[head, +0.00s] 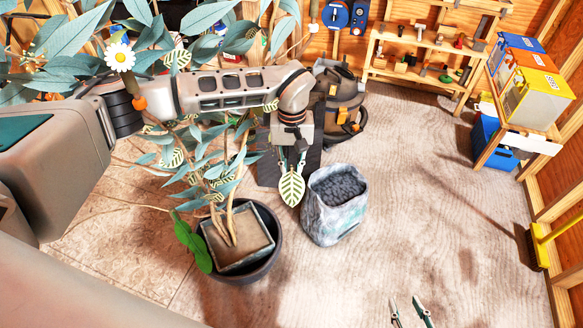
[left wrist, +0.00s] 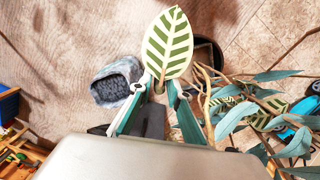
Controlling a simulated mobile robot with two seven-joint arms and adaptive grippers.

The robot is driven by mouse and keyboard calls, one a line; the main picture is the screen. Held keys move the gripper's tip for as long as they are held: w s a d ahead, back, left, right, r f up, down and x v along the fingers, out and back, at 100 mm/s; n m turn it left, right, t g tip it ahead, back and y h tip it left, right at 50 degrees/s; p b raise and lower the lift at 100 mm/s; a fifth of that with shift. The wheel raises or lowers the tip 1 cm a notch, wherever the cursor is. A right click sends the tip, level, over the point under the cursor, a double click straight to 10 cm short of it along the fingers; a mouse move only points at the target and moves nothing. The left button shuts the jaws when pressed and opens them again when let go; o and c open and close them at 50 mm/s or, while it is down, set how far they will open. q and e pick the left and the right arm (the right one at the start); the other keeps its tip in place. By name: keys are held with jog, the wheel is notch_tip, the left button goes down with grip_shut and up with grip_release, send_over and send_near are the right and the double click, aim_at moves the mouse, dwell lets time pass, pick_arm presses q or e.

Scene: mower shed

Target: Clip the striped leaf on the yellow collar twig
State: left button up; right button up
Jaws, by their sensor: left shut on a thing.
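My left gripper (head: 290,160) is shut on a striped leaf (head: 291,188), pale cream with green stripes, which hangs tip-down below the fingers. In the left wrist view the striped leaf (left wrist: 167,44) stands out beyond the fingertips of the left gripper (left wrist: 159,88). The plant (head: 232,222) has blue-green leaves and further striped leaves, one low among the branches (head: 172,158). An orange collar (head: 139,102) shows near a daisy; I cannot make out a clearly yellow collar. My right gripper (head: 408,312) is open and empty at the bottom edge, over the floor.
A shop vacuum (head: 338,98) stands behind. Shelves (head: 400,72) and bins (head: 530,95) line the back and right.

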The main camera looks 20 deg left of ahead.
pick_arm(q)
jog(key=shift+f, duration=0.25)
dwell(0.7)
jog(key=o, duration=1)
jog(key=shift+o, duration=0.2)
jog(key=o, duration=0.3)
jog(key=shift+r, duration=0.1)
jog(key=shift+w+r+p, duration=0.15)
jog(key=shift+r+p, duration=1.5)
jog(key=shift+r, duration=0.55)
jog(key=shift+r+p, duration=0.6)
jog(key=shift+r, duration=0.6)
